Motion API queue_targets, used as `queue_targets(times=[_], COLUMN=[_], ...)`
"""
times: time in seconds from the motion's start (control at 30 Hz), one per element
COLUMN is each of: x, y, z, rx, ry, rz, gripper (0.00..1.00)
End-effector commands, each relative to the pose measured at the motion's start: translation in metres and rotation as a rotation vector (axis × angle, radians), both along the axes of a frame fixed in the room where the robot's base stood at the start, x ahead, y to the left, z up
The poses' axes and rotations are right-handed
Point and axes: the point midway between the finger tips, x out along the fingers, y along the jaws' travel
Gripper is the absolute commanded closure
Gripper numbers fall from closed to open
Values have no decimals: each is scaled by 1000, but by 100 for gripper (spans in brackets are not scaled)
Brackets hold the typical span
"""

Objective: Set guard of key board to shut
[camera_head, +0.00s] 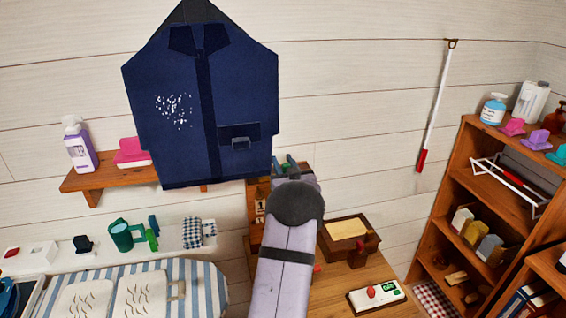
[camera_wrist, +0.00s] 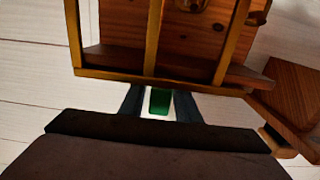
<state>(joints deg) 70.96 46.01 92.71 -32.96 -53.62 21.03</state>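The wooden key board (camera_head: 256,195) is on the wall below the blue jacket, mostly hidden behind my arm; a tag with "1" shows on it. In the wrist view the board (camera_wrist: 190,35) fills the top, with a brass piece on it. The guard, a yellow-brown barred frame (camera_wrist: 153,40), crosses in front of it; its exact angle is unclear. My gripper (camera_wrist: 160,106) is just below the guard's lower bar. Its dark fingers stand apart on both sides of a small green tab (camera_wrist: 160,101), with pale gaps beside it. The tab's attachment is hidden.
The blue jacket (camera_head: 200,100) hangs directly above. A wooden box (camera_head: 349,238) and a white device with a red button (camera_head: 376,296) are on the table (camera_head: 335,290) to the right. A striped ironing board (camera_head: 205,285) is at left, a shelf unit (camera_head: 440,200) at right.

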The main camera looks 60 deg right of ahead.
Motion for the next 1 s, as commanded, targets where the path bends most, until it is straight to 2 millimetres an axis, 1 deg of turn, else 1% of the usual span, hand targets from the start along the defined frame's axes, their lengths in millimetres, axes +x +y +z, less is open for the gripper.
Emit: queue_targets(times=[0.03,0.1,0.23,0.33,0.57,0.87,0.9,0.93,0.97,1.0], x=[0,0,0,4,25,27,27,27,27,27], y=[0,0,0,4,25,27,27,27,27,27], z=[0,0,0,-1,-2,0,0,0,0,0], rx=[0,0,0,-1,-1,0,0,0,0,0], ry=[0,0,0,-1,-1,0,0,0,0,0], rz=[0,0,0,2,3,4,4,4,4,3], gripper=[84,100,100,100,100,100,72,65,62,62])
